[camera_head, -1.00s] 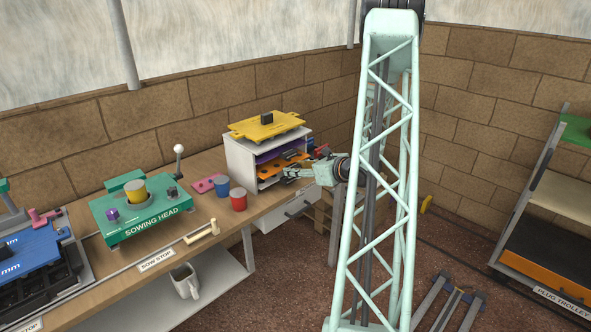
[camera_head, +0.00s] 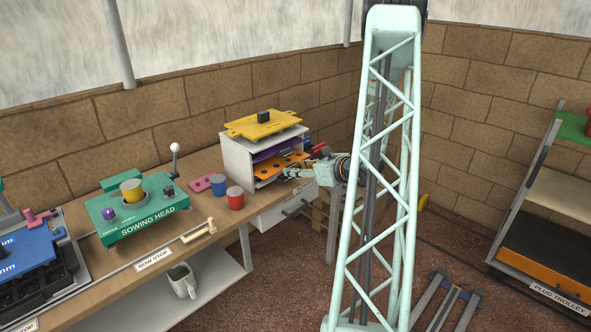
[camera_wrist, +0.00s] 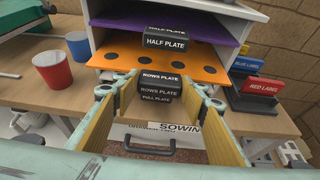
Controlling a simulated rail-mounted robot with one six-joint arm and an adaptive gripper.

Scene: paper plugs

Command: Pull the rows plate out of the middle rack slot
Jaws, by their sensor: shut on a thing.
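The rows plate is orange with dark round spots. It lies in the middle slot of the white rack (camera_head: 238,165), under the purple half plate (camera_head: 268,150). In the head view the front part of the rows plate (camera_head: 278,166) shows at the rack's open side. In the wrist view the rows plate (camera_wrist: 205,68) has a dark labelled handle (camera_wrist: 158,82) at its front. My gripper (camera_wrist: 155,94) is shut on this handle, with one finger on each side. In the head view my gripper (camera_head: 290,173) is at the rack's front. The fingers' exact contact is unclear.
A yellow plate (camera_head: 262,124) lies on top of the rack. A red cup (camera_head: 235,198) and a blue cup (camera_head: 218,185) stand left of the rack. Label blocks (camera_wrist: 262,84) stand to its right. A drawer with a handle (camera_wrist: 150,150) is below the bench top.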

